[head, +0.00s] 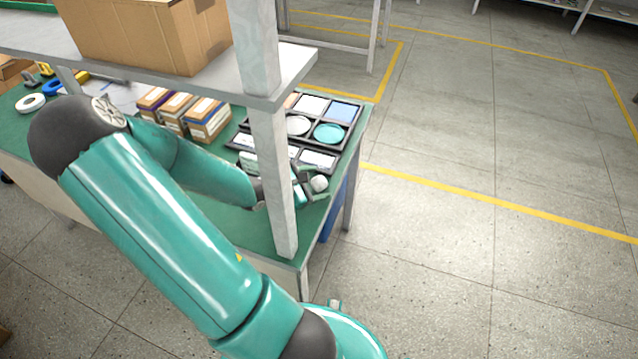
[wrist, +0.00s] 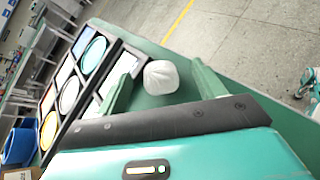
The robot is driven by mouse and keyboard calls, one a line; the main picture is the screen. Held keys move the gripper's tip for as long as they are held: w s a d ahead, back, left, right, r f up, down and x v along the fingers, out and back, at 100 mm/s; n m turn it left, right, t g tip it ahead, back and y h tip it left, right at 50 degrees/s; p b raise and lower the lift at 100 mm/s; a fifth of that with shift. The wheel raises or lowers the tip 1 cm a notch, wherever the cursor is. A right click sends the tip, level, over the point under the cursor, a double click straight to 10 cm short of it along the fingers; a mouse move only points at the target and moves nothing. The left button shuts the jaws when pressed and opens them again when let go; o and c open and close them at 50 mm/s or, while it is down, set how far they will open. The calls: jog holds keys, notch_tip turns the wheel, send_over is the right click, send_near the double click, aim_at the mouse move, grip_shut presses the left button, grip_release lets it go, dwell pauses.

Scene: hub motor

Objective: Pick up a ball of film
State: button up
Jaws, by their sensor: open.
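The ball of film (head: 319,183) is a small whitish crumpled ball on the green table top, near the table's right edge. In the wrist view the ball (wrist: 160,77) lies just beyond and between the two green fingers. My gripper (wrist: 160,88) is open, with one finger on each side of the ball. In the head view my gripper (head: 311,184) is at the ball, partly hidden behind the white shelf post. I cannot tell whether either finger touches the ball.
A black compartment tray (head: 345,148) with round and square items lies beside the gripper. A white post (head: 272,185) stands close to my arm, under a shelf (head: 200,85) bearing a cardboard box (head: 150,30). Several small boxes (head: 190,112) stand farther left. The floor right of the table is clear.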

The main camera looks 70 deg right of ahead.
jog(key=shift+s+d+f, duration=0.1)
jog(key=shift+d, duration=0.05)
jog(key=c, duration=1.1)
